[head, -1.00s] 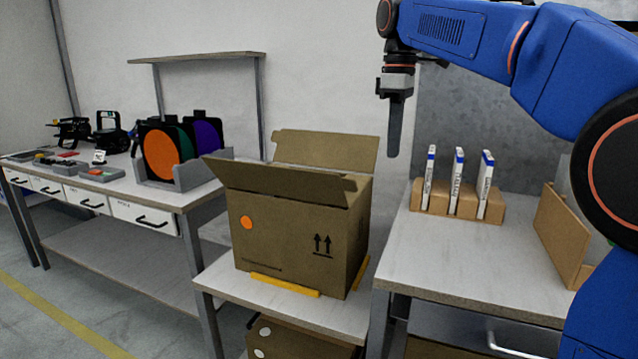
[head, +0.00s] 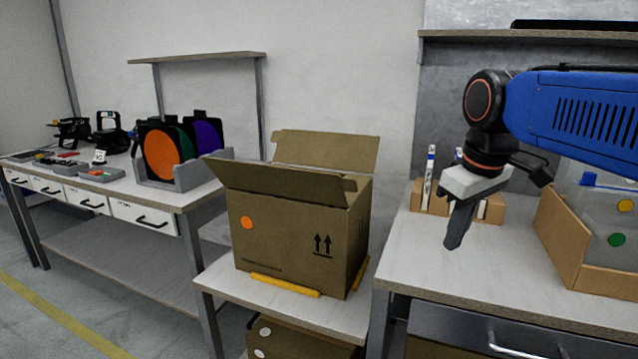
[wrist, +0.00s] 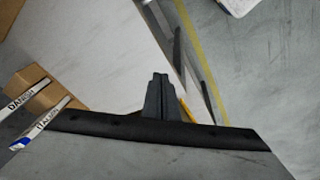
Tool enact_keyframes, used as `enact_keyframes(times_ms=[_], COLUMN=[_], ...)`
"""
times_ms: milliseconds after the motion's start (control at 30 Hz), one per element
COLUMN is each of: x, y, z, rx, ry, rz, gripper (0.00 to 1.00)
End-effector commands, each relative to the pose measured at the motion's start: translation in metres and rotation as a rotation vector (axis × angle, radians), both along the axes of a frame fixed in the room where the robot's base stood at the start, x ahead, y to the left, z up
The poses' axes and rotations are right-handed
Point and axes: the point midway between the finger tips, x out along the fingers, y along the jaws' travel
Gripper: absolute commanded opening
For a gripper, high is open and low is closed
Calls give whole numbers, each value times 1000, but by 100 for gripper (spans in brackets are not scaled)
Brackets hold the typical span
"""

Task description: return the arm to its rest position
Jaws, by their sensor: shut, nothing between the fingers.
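My gripper (head: 456,238) hangs from the blue arm over the right-hand table (head: 425,240), its dark fingers together and empty, pointing down and slightly left. In the head view it covers part of the white-and-blue upright items behind it. In the wrist view the closed fingers (wrist: 160,85) show at the middle, with grey floor and a yellow floor line beyond the table edge.
An open cardboard box (head: 300,235) stands on the lower stand left of my gripper. A cardboard holder (head: 433,196) with white items is behind it, and a cardboard tray (head: 570,255) is to the right. A shelf (head: 530,36) runs above. The front of the right-hand table is clear.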

Motion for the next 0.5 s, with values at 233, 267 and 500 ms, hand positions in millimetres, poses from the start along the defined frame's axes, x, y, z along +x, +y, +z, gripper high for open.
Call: enact_keyframes(times_ms=[233, 267, 500], x=[-65, -72, -121], y=[-21, -23, -35], z=[-73, -83, -153], rx=[52, 58, 112], ry=[-72, -80, -142], rz=[-210, -235, -409], gripper=[0, 0, 0])
